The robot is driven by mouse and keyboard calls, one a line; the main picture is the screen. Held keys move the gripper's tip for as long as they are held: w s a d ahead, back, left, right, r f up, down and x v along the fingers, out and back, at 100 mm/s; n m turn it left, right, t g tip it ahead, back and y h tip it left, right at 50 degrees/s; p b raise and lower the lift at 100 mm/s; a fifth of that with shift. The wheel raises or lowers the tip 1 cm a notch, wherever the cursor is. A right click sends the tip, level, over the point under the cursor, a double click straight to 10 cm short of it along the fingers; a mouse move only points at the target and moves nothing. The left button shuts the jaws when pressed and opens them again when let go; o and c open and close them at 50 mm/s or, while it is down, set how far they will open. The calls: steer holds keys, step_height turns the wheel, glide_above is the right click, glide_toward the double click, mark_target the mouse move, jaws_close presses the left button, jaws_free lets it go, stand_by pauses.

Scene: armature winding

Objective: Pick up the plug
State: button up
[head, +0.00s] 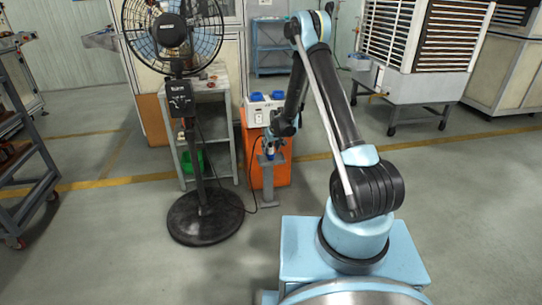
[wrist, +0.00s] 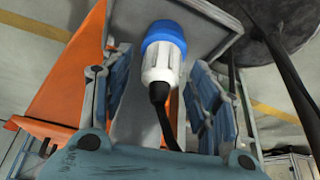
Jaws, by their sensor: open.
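The plug (wrist: 162,62) has a blue collar and a white body, with a black cable running from it toward the camera. In the wrist view it lies between the two fingers of my gripper (wrist: 160,78), with a visible gap on each side. My gripper is open, and no finger is seen closed on the plug. In the head view my gripper (head: 272,143) hangs low at the end of my arm, beside the socket box. The plug there is small and partly hidden at the gripper, above a grey stand (head: 268,190).
A white socket box (head: 263,110) with blue tops sits behind my gripper, above an orange panel (head: 278,172). A black fan (head: 203,215) stands to the left, before a grey shelf (head: 216,100). A black cable hangs near the stand. Open floor lies at left front.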

steer(key=shift+w+f, duration=0.15)
steer(key=shift+f, duration=0.2)
steer(key=c, duration=1.2)
steer(key=shift+o, duration=0.2)
steer(key=shift+r, duration=0.15)
